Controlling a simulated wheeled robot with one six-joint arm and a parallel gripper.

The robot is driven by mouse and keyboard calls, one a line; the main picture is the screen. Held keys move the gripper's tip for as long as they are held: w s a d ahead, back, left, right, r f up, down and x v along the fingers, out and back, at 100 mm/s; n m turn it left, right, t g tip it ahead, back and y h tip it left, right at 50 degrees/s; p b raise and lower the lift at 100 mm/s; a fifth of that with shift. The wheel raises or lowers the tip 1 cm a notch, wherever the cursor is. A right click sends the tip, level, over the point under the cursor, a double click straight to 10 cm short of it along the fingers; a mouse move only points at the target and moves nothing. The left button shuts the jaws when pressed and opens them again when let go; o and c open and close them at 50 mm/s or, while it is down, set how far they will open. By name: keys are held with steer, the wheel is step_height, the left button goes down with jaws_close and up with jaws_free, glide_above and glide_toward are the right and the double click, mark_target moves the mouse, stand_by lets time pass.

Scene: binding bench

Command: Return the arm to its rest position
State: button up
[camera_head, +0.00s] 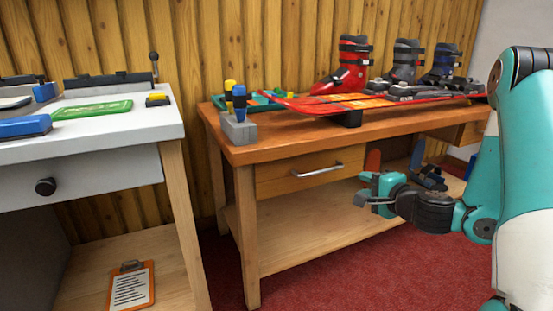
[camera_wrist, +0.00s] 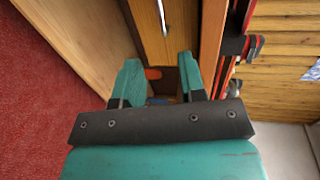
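My arm shows teal and white at the right edge of the head view. My gripper (camera_head: 372,196) is in the open space in front of the wooden bench (camera_head: 262,152), below the level of its top and near its drawer. In the wrist view my gripper (camera_wrist: 163,84) shows two teal fingers set apart with a clear gap and nothing between them. The bench's front and drawer lie beyond the fingers. I see no contact between the gripper and the bench.
A red ski (camera_head: 312,105) and several ski boots, one red (camera_head: 350,67), are on the bench top. A grey block (camera_head: 238,130) holds screwdrivers at its left corner. A white-topped table (camera_head: 100,128) stands left. Red carpet (camera_head: 370,275) is clear in front.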

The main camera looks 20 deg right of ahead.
steer(key=s+a+r+n+g+y, duration=0.1)
steer(key=a+r+n+g+y, duration=0.15)
steer(key=a+n, duration=0.35)
steer(key=s+a+r+n+g+y, duration=0.1)
steer(key=a+n+g+y, duration=0.2)
steer(key=a, duration=0.6)
steer(key=s+a+r+n+g+y, duration=0.1)
steer(key=s+a+r+n+y, duration=0.1)
steer(key=a+n+y, duration=0.4)
steer(key=s+a+r+n+g+h, duration=0.2)
steer(key=s+a+n+g+h, duration=0.2)
steer(key=s+a+n+g, duration=0.45)
steer(key=s+r+n+h+p, duration=0.15)
steer(key=s+h, duration=0.25)
steer(key=s, duration=0.8)
step_height(320, 180, up, 38)
steer(key=p, duration=3.7)
steer(key=shift+w+d+r+g+p, duration=0.15)
steer(key=shift+w+r+g+p, duration=0.15)
steer(key=shift+w+p, duration=0.1)
